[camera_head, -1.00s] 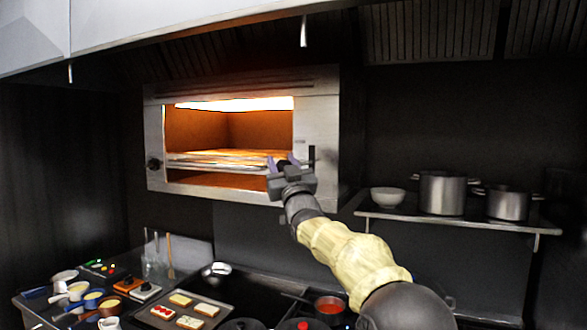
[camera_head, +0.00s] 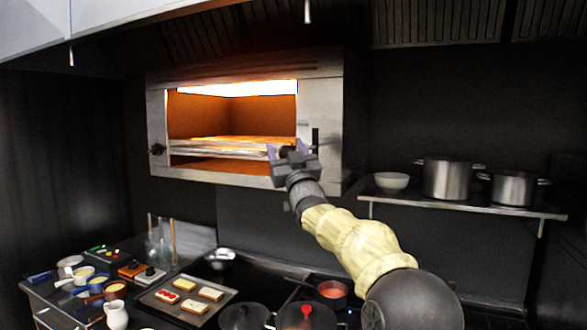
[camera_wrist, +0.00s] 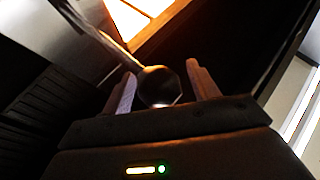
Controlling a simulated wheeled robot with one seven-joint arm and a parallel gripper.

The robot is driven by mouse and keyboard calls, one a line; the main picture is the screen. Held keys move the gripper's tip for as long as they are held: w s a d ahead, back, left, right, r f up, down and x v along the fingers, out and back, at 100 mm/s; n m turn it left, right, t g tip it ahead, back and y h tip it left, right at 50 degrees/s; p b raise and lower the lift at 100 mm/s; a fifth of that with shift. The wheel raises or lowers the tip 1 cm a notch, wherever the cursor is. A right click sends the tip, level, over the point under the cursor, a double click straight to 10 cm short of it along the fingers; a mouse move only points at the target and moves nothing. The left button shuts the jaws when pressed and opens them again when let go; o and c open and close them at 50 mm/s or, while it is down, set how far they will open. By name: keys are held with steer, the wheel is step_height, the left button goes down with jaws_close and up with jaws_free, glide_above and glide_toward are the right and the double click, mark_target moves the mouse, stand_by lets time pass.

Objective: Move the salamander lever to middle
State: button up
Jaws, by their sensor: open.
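The salamander (camera_head: 322,100) is a steel wall unit with a glowing open front and a rack (camera_head: 210,147) inside. Its lever, a thin rod with a dark round knob (camera_wrist: 160,86), shows in the wrist view. The knob sits between my two fingertips, with a gap visible toward the right finger. My gripper (camera_head: 289,150) is open in front of the salamander's lower right part, and it also shows in the wrist view (camera_wrist: 163,85). A dark upright slot (camera_head: 315,140) is just right of it. The lever's root is hard to make out.
A shelf (camera_head: 460,203) at the right holds a bowl (camera_head: 391,181) and steel pots (camera_head: 448,178). Below are a tray of toasts (camera_head: 190,300), lidded pans and a red-filled pot (camera_head: 332,291). The wall between salamander and shelf is bare.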

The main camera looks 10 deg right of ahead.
steer(key=b+v, duration=0.8)
steer(key=v, duration=0.9)
steer(key=shift+f+b, duration=0.2)
steer(key=shift+b, duration=0.15)
steer(key=s+d+f+m+g+h+p, duration=0.15)
steer(key=f+g, duration=0.25)
steer(key=f, duration=0.5)
steer(key=s+f+m+g+h, duration=0.1)
steer(key=f+g+h, duration=0.15)
steer(key=f, duration=0.75)
steer(key=s+d+f+m+g+h+p, duration=0.1)
steer(key=f+g+h, duration=0.1)
steer(key=f+g, duration=0.5)
steer(key=s+d+f+g+p, duration=0.1)
steer(key=s+f+g, duration=0.7)
steer(key=s+f, duration=1.1)
steer(key=s+m+p, duration=0.1)
steer(key=s, duration=0.2)
steer(key=shift+s, duration=0.25)
